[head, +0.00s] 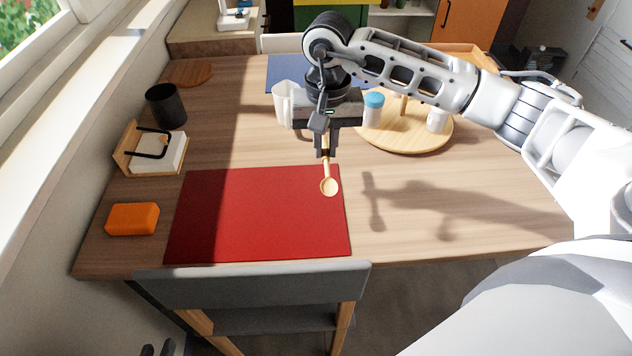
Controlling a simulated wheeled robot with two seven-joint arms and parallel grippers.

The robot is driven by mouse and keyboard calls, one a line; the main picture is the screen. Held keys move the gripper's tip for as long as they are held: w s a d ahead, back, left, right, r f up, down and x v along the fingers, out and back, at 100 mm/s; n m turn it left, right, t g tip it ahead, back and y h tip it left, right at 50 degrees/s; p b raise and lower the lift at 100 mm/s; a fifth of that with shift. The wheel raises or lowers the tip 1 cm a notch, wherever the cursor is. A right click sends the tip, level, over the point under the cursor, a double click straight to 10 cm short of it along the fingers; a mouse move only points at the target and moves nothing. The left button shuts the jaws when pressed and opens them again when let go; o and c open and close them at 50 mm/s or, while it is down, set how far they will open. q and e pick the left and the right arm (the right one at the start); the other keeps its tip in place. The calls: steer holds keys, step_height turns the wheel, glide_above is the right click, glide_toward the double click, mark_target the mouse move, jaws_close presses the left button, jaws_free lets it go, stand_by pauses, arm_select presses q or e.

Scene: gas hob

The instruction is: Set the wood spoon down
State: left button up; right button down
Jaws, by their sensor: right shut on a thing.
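The wood spoon (329,186) is light wood and hangs bowl down from my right gripper (325,153). My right gripper is shut on the upper part of its handle. In the picture the bowl overlaps the top right part of the red mat (250,220). The spoon looks held above the surface; the exact gap cannot be told. Dark tips at the bottom left edge look like my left gripper (158,349); most of it is cut off, and its opening is unclear.
An orange block (132,219), a napkin holder (155,150) and a dark cup (166,106) stand along the left. A round wooden board (405,142) with a blue-lidded jar (373,108) is behind right. A grey chair (255,286) stands at the front edge. The table right of the mat is clear.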

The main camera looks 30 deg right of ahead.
glide_above(317, 199)
steer(key=f, duration=0.4)
steer(key=shift+w+d, duration=0.2)
steer(key=shift+d, duration=0.05)
steer(key=f, duration=0.2)
steer(key=f+p, duration=0.1)
steer(key=shift+s+a+f, duration=0.1)
steer(key=shift+s+a, duration=0.15)
steer(key=shift+s, duration=0.05)
steer(key=shift+f, duration=0.35)
steer(key=shift+w+f, duration=0.1)
steer(key=shift+f, duration=0.1)
steer(key=c, duration=1.5)
jaws_free()
arm_select(q)
steer(key=shift+w+a+r, duration=0.1)
steer(key=shift+w+r, duration=0.2)
steer(key=shift+r, duration=0.05)
arm_select(e)
steer(key=shift+o, duration=0.2)
steer(key=shift+r, duration=0.1)
